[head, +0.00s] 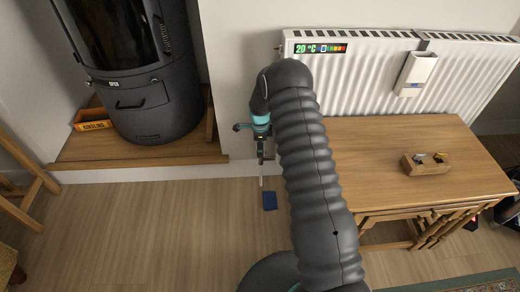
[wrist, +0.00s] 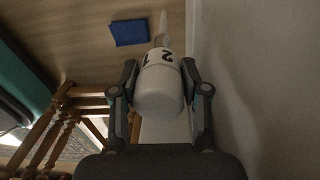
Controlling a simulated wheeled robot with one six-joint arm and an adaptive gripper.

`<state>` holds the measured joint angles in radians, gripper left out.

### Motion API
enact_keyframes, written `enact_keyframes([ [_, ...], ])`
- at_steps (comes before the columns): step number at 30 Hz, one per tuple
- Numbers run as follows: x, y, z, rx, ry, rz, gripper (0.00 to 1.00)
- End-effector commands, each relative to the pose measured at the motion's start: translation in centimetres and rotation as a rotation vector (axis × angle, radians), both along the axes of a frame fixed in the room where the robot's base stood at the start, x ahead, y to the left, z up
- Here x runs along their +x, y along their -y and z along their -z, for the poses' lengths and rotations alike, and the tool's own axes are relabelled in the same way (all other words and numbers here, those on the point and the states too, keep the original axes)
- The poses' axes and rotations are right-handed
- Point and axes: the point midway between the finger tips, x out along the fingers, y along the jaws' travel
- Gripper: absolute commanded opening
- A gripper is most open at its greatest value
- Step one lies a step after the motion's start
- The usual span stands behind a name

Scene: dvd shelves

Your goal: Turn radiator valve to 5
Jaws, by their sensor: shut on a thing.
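The radiator valve (wrist: 160,92) is a white cylindrical knob in the wrist view, with dark digits 2 and 1 showing upside down near its far end. A thin white pipe (wrist: 163,24) runs on beyond it. My gripper (wrist: 160,78) has one finger on each side of the knob and is shut on it. The number at the valve's pointer cannot be made out. In the head view my gripper (head: 262,152) is beside the wooden table's left end, below the white radiator (head: 365,82), and the valve's knob is hidden there.
A wooden table (head: 400,160) with a small wooden block (head: 426,165) stands in front of the radiator. A dark stove (head: 140,75) is at the left. A blue object (head: 270,200) lies on the floor. Open floor is at the lower left.

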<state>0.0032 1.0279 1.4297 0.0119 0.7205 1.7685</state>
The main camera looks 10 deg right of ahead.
Motion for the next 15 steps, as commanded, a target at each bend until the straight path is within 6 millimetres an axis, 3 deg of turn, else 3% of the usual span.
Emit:
enact_keyframes([
  [15, -0.14, -0.01, 0.25, 0.0, -0.001, -0.442, 0.11],
])
